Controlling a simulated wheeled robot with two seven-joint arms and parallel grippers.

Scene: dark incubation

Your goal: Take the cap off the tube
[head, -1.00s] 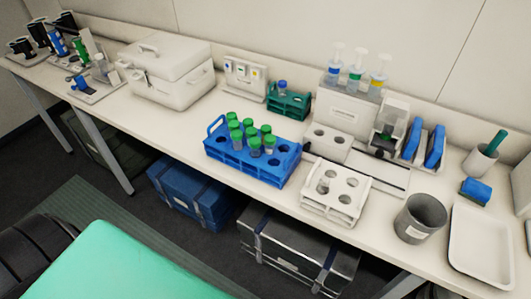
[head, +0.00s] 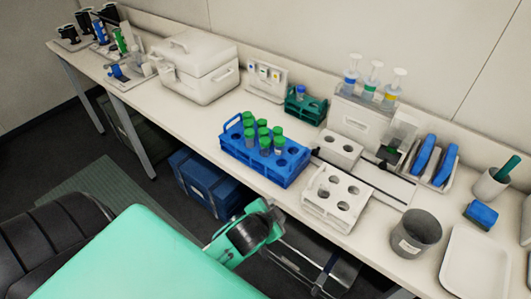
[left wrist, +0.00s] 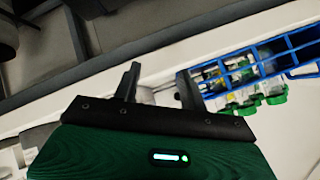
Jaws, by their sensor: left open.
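Several tubes with green caps (head: 263,132) stand upright in a blue rack (head: 262,170) on the bench. The rack also shows at the upper right of the left wrist view (left wrist: 292,47), with green caps (left wrist: 275,88) along it. A tube with a blue cap (head: 300,91) stands in a small green rack (head: 305,109) farther back. My left gripper (left wrist: 157,72) is open, its two dark fingers apart with nothing held between them, to the left of the blue rack in the wrist view. In the head view, my green and black left arm is low at the bench's front edge. My right gripper is not in view.
A white rack (head: 333,209) with round holes is right of the blue rack, near the front edge. A grey cup (head: 416,233) and a white tray (head: 474,262) are farther right. A white box (head: 198,78) stands at the back left. Bare bench lies left of the blue rack.

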